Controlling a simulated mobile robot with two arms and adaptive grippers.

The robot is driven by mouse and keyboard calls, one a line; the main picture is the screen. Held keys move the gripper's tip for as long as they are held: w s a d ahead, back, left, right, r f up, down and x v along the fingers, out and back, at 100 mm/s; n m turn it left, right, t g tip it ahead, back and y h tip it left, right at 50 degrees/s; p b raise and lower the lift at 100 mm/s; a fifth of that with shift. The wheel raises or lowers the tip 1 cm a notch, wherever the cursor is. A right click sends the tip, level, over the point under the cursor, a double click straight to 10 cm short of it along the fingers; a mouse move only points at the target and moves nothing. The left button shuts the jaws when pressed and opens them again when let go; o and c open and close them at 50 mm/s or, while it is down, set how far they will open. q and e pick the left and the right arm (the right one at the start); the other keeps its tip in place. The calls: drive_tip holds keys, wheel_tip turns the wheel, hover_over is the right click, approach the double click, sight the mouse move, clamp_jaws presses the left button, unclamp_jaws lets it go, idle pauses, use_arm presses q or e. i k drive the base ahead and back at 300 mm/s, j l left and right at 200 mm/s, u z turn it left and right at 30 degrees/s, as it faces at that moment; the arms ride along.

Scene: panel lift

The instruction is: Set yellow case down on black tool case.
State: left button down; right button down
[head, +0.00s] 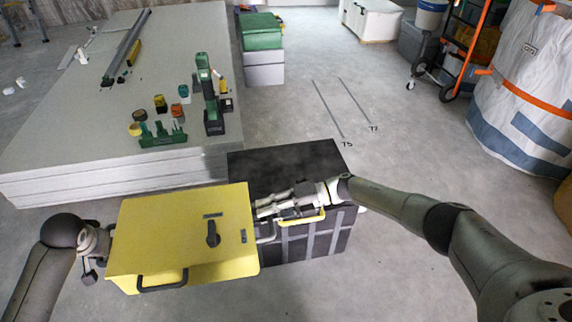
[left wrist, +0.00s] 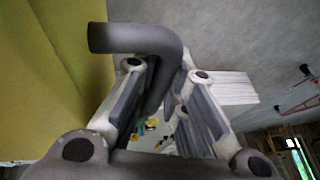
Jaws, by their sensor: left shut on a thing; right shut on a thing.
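The yellow case (head: 160,225) looks level in the head view, with a dark lever on its top and a dark handle at its front. My left gripper (head: 95,243) is at its left side; in the left wrist view it (left wrist: 158,90) is shut around a dark grey handle (left wrist: 140,38) on the yellow wall (left wrist: 45,75). My right gripper (head: 270,206) is shut at the case's right side, where a handle partly shows. The black tool case (head: 285,160) stands on the floor, behind and right of the yellow case, which hides part of it. The gap between them cannot be judged.
A stack of grey panels (head: 85,125) lies behind left, bearing a green drill (head: 212,105) and small items. A green box (head: 261,32) on a grey box stands farther back. A big white bag (head: 525,90) and a hand truck (head: 462,50) are at right. Middle floor is clear.

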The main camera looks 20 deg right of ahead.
sight(284, 168)
drive_tip(key=i+l, duration=0.2)
drive_tip(key=l, duration=0.2)
drive_tip(key=i+l, duration=0.25)
drive_tip(key=l, duration=0.2)
drive_tip(key=i+l, duration=0.2)
drive_tip(key=l, duration=0.2)
drive_tip(key=i+l, duration=0.25)
drive_tip(key=l, duration=0.15)
